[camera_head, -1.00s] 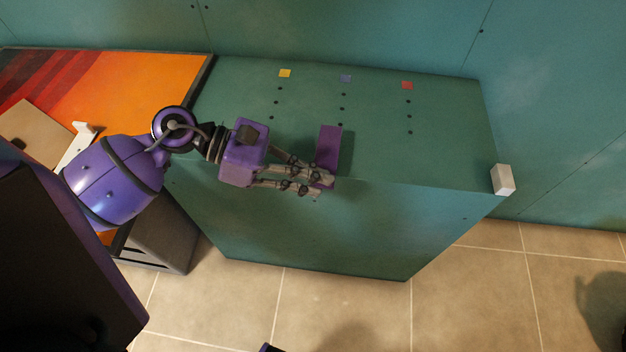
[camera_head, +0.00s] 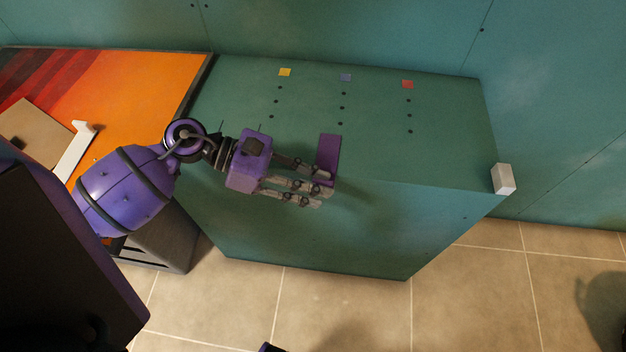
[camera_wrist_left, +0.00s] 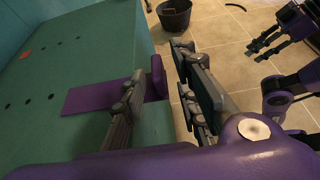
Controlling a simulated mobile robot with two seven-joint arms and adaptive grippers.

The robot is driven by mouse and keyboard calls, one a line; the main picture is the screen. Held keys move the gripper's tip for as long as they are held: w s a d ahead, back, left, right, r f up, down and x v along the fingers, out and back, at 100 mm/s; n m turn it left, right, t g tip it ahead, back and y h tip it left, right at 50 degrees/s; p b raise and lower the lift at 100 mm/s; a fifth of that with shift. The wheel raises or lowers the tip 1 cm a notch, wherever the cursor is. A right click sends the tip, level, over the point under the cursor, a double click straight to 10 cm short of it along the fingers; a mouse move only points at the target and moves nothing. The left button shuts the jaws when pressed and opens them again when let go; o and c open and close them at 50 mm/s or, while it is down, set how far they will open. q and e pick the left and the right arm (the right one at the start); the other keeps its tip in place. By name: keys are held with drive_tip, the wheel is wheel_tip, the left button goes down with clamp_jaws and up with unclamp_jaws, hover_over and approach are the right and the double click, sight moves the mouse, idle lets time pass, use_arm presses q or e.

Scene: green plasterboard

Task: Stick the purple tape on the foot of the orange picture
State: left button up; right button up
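The purple tape (camera_head: 328,151) is a flat purple strip on top of the green plasterboard block, at its front edge. In the left wrist view the strip (camera_wrist_left: 88,98) lies on the green top, and a raised purple end piece (camera_wrist_left: 157,78) stands at the edge. My left gripper (camera_head: 318,185) is at this end; its fingers (camera_wrist_left: 170,88) are spread on both sides of the end piece, with a gap on the right. The orange picture (camera_head: 135,85) lies at the left; I cannot make out its foot. My right gripper (camera_wrist_left: 262,43) shows empty, fingers apart, in the left wrist view.
A white bracket (camera_head: 75,152) lies left. A dark bucket (camera_wrist_left: 174,15) stands on the floor.

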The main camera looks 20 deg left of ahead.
drive_tip(key=shift+r, duration=0.1)
